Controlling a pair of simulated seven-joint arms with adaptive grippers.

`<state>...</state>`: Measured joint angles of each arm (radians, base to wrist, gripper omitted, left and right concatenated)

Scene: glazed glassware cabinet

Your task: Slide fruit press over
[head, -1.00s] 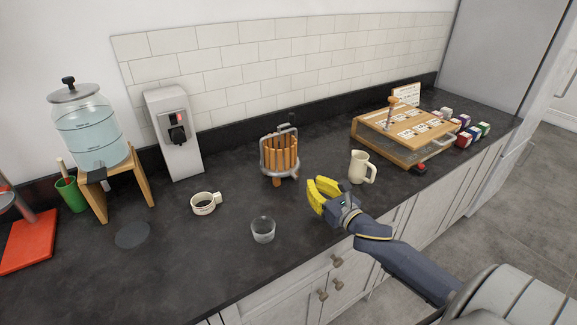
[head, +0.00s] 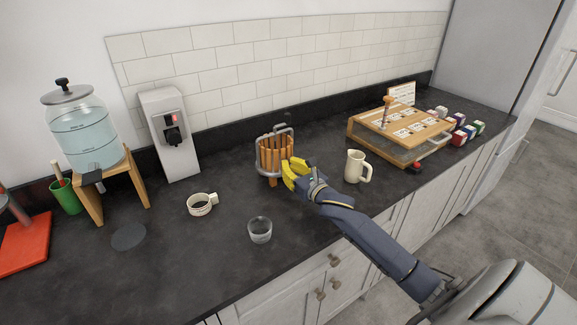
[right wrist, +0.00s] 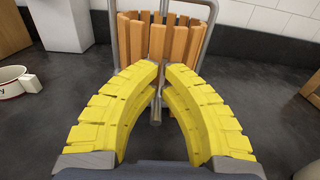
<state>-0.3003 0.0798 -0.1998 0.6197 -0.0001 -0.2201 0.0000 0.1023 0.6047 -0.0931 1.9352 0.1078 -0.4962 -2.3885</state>
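The fruit press (head: 272,157) stands upright on the dark counter, a ring of orange-brown wooden slats in a grey metal frame. It also shows in the right wrist view (right wrist: 187,42), straight ahead of the fingers. My right gripper (head: 287,172) is at the press's front right side, its yellow fingers low beside the slats. In the right wrist view its fingertips (right wrist: 161,65) come almost together in front of the press, with nothing held between them. I cannot tell whether the tips touch the press. My left gripper is out of view.
A glass (head: 260,230) stands in front of the press, and a cream mug (head: 356,167) to its right. A white cup (head: 201,204) and a dark round disc (head: 128,236) lie to the left. A wooden box (head: 400,132) is farther right.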

